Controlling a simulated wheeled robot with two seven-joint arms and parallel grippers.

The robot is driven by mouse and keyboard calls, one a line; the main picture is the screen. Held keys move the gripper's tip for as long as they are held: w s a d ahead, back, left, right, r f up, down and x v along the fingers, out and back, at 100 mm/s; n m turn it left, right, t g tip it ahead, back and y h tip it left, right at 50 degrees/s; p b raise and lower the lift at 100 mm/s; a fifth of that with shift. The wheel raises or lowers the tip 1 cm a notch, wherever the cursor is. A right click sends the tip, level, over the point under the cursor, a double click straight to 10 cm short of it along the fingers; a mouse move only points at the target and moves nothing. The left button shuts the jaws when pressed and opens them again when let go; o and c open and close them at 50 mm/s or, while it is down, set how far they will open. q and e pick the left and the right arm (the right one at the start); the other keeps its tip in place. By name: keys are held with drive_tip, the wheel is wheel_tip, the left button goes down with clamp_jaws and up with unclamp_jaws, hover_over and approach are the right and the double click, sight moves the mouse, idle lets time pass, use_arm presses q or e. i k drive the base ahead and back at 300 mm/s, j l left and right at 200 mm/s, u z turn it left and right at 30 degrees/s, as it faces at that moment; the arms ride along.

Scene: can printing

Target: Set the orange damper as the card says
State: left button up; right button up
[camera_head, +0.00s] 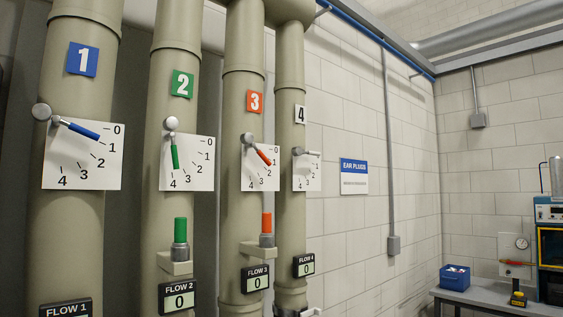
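The orange damper is the orange lever (263,157) on the pipe marked with an orange 3. It pivots from a grey knob at the upper left of a white dial plate (252,180) numbered 0 to 4. The lever slopes down to the right, its tip near the 1 to 2 part of the scale; the exact mark is hard to tell. An orange-topped cylinder (266,223) stands on a bracket below it. The FLOW 3 display (256,280) reads 0. No card giving a setting can be made out.
Neighbouring pipes carry a blue lever (84,131), a green lever (175,158) and a pale lever (310,153). An EAR PLUGS sign (354,177) hangs on the wall. A bench (480,297) at the right holds a blue box (455,276) and instruments.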

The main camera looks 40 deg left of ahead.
sight(247, 138)
drive_tip(key=i+z, duration=0.1)
drive_tip(key=i, duration=0.75)
drive_tip(key=i+j, duration=0.15)
drive_tip(key=i, duration=0.65)
drive_tip(key=i+u, duration=0.2)
drive_tip(key=i, duration=0.35)
drive_tip(key=i+l+u, duration=0.25)
drive_tip(key=i, duration=0.3)
drive_tip(key=i+l+u, duration=0.2)
drive_tip(key=i, duration=0.35)
drive_tip(key=i+j+u, duration=0.1)
drive_tip(key=i+u, duration=0.6)
drive_tip(key=u, duration=0.15)
drive_tip(key=i+u, duration=0.4)
drive_tip(key=i+l+u, duration=0.4)
drive_tip(key=k+j+u, duration=0.1)
drive_tip(key=u, duration=1.75)
